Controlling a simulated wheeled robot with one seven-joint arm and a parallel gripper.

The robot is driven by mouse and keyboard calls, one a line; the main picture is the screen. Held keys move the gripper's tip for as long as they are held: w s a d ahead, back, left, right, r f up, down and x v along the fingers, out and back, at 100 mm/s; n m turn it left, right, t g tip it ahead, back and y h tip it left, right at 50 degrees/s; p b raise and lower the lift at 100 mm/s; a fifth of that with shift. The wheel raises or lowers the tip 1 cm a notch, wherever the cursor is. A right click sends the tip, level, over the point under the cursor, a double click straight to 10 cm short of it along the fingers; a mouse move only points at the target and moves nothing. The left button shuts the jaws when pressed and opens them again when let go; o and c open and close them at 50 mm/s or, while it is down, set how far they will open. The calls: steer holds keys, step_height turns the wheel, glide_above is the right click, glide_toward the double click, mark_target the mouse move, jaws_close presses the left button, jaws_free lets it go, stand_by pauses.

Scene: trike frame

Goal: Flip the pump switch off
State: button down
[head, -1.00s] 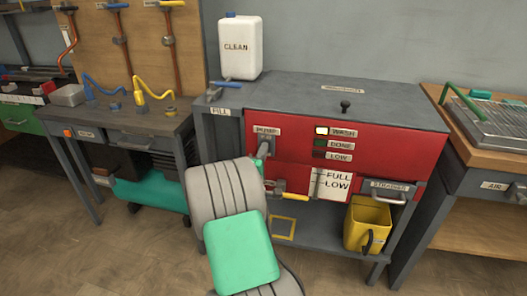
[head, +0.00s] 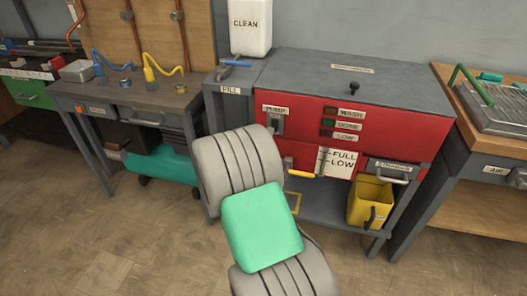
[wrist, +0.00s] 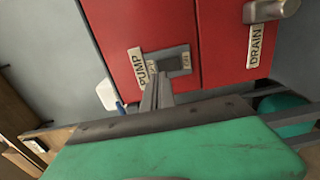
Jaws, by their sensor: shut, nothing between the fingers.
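The pump switch (head: 276,123) sits on the red panel under the PUMP label (head: 273,109). In the wrist view its dark plate (wrist: 172,57) has a small label at each end, too blurred to read surely. My gripper (wrist: 158,82) is shut and empty, its fingertips at the lower edge of the plate, overlapping it in the picture. I cannot tell whether they touch the switch. The fingertips hide part of the plate, so the lever's position is unclear. In the head view my arm hides most of the gripper.
The WASH lamp (head: 328,111) is unlit, above the DONE and LOW lamps. A DRAIN handle (wrist: 272,9) is beside the switch. A yellow handle (head: 301,174) and a yellow bucket (head: 368,203) are lower on the washer. A CLEAN jug (head: 250,27) stands at the back left.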

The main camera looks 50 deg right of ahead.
steer(key=v, duration=0.9)
steer(key=shift+r, duration=0.25)
steer(key=shift+r, duration=0.1)
